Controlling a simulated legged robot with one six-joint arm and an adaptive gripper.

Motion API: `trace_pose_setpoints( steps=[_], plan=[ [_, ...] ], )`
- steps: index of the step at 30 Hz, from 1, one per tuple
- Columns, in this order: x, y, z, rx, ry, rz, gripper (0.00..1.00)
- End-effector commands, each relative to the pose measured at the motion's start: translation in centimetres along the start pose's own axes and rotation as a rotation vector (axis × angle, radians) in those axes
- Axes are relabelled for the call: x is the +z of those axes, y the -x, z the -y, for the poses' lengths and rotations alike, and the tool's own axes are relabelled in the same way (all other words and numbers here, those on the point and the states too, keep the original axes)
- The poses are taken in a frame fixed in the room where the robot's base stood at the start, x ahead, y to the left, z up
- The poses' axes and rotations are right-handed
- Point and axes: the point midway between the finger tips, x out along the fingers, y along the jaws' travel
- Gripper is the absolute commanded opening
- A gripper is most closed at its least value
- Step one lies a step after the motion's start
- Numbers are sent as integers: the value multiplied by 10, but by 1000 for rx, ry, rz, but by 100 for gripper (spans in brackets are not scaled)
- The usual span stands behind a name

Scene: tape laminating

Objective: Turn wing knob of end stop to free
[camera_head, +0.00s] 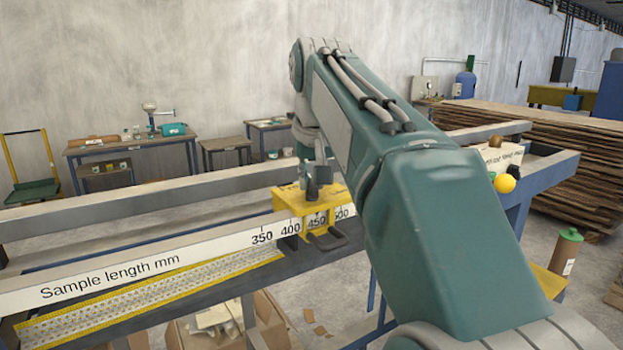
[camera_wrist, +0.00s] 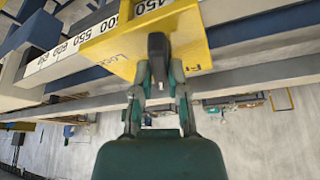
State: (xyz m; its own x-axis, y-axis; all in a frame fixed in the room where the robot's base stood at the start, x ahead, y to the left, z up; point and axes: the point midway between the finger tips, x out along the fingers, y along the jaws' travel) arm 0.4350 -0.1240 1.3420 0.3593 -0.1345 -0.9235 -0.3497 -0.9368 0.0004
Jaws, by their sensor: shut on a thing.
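The yellow end stop (camera_head: 292,201) sits on the measuring rail by the 400 to 450 marks in the head view. In the wrist view its yellow top (camera_wrist: 203,45) carries partly hidden lettering, "LO..." left of the knob and "F..." right of it. The dark wing knob (camera_wrist: 156,46) stands up from the end stop between these words. My gripper (camera_wrist: 158,72) is shut on the wing knob, one finger on each side of it. In the head view my gripper (camera_head: 317,179) is small and partly hidden by my arm.
The rail (camera_head: 150,258) with its "Sample length mm" scale runs left from the end stop. A second parallel beam (camera_head: 130,205) lies behind it. Stacked boards (camera_head: 560,165) lie further back.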

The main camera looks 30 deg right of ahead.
Motion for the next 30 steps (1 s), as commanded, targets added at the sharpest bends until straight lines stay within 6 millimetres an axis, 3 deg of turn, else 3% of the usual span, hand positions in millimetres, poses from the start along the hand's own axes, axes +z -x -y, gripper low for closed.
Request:
trace_pose_setpoints(
  steps=[15,30],
  plan=[
    [0,-2,-1,-130,310,3,0],
    [0,-2,-1,-158,378,4,0]
  ],
)
